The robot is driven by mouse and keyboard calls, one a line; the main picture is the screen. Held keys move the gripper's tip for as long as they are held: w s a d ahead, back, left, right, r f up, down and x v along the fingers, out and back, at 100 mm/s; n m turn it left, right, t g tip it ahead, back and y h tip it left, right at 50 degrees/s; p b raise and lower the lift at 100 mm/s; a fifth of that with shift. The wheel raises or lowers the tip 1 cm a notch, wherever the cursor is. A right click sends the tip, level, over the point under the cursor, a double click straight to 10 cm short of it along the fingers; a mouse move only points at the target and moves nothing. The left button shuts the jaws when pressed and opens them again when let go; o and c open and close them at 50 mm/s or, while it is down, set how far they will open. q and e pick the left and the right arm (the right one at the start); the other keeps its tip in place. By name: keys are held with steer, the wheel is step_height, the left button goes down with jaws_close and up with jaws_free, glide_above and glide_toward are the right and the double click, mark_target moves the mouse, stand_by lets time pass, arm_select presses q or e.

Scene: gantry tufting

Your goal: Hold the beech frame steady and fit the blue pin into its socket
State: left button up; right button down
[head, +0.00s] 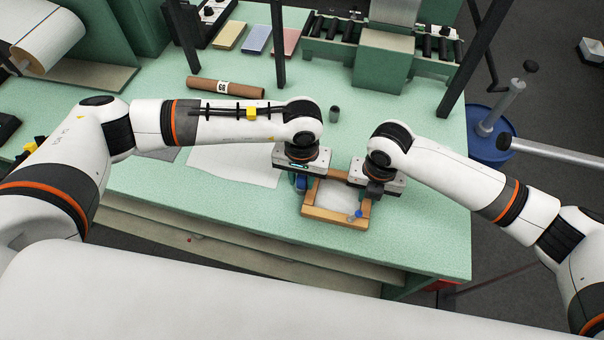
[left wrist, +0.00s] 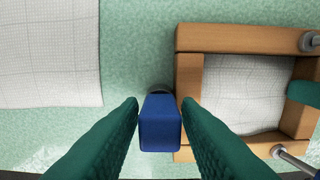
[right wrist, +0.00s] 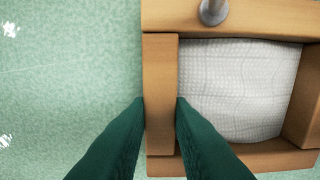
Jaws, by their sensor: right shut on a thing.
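The beech frame (head: 330,214) lies on the green table, a pale gridded sheet inside it. My right gripper (right wrist: 161,100) is shut on one side bar of the frame, which also shows in the left wrist view (left wrist: 189,90). My left gripper (left wrist: 162,100) is just left of the frame. Its fingers stand open on both sides of the blue pin (left wrist: 160,124), with narrow gaps. The pin has a blocky blue body, and a grey round part shows behind it. Blue also shows under the left gripper in the head view (head: 300,183). I cannot make out the socket.
A white sheet (head: 232,164) lies left of the frame. A brown roll (head: 226,87) and a small dark cylinder (head: 334,114) lie farther back. The table right of the frame is clear.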

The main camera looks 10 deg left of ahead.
arm_select(q)
steer(key=shift+o, duration=1.3)
step_height(320, 180, up, 12)
arm_select(e)
steer(key=c, duration=1.2)
jaws_free()
